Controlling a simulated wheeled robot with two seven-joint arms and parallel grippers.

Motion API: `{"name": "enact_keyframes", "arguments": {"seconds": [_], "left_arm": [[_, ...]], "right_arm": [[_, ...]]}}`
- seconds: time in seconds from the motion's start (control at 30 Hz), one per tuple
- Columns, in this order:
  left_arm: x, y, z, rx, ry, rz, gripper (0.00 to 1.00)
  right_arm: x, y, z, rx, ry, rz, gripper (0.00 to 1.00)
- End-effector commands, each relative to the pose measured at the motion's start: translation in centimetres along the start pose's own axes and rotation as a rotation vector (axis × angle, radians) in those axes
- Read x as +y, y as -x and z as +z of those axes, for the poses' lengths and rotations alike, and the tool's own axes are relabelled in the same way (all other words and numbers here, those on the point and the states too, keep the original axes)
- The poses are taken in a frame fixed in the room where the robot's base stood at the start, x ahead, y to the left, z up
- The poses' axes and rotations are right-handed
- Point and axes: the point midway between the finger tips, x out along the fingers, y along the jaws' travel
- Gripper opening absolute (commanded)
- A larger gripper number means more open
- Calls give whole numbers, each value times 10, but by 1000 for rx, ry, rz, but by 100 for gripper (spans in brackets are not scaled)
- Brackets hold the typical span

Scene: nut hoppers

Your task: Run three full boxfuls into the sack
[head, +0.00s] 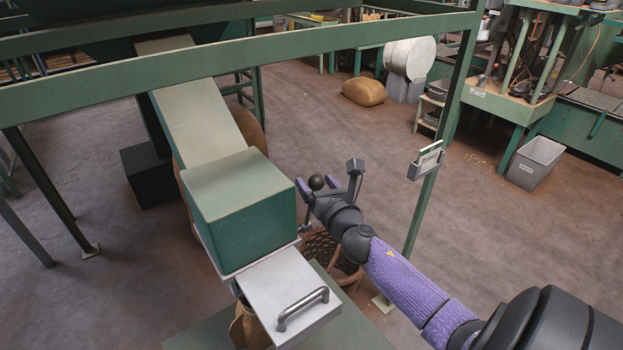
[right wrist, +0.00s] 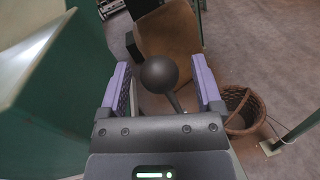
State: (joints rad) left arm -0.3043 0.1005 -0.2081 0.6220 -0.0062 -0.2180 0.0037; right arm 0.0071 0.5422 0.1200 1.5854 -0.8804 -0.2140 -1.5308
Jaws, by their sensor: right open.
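The green box (head: 240,205) sits below the sloping chute (head: 200,120). A grey metal slide plate (head: 275,283) with a bar handle (head: 303,308) sticks out from under the box's near side. A brown sack (head: 248,328) shows partly below the plate; its mouth is hidden. A black ball knob (head: 317,182) on a lever stands at the box's right side. My right gripper (head: 329,178) is open around it. In the right wrist view the knob (right wrist: 159,74) lies between the spread purple fingers, with gaps on both sides. My left gripper is out of view.
A wicker basket (head: 325,250) stands on the floor beneath my right arm; it also shows in the right wrist view (right wrist: 243,110). A green frame beam (head: 330,38) crosses above, and a post (head: 425,205) with a small card holder (head: 427,160) stands right of the gripper.

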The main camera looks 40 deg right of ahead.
Motion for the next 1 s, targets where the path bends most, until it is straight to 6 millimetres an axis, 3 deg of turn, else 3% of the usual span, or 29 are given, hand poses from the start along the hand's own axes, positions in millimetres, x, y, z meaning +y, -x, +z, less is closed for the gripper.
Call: {"name": "enact_keyframes", "arguments": {"seconds": [0.2, 0.47, 0.87, 1.0], "left_arm": [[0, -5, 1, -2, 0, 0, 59], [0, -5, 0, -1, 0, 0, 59], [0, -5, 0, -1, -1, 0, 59], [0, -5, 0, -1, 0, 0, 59]], "right_arm": [[0, -22, -1, 0, -1, -1, 83], [0, -24, 0, 1, -1, -1, 83], [0, -23, 0, 1, -2, -1, 1], [0, -23, 0, 1, -3, -1, 0]]}}
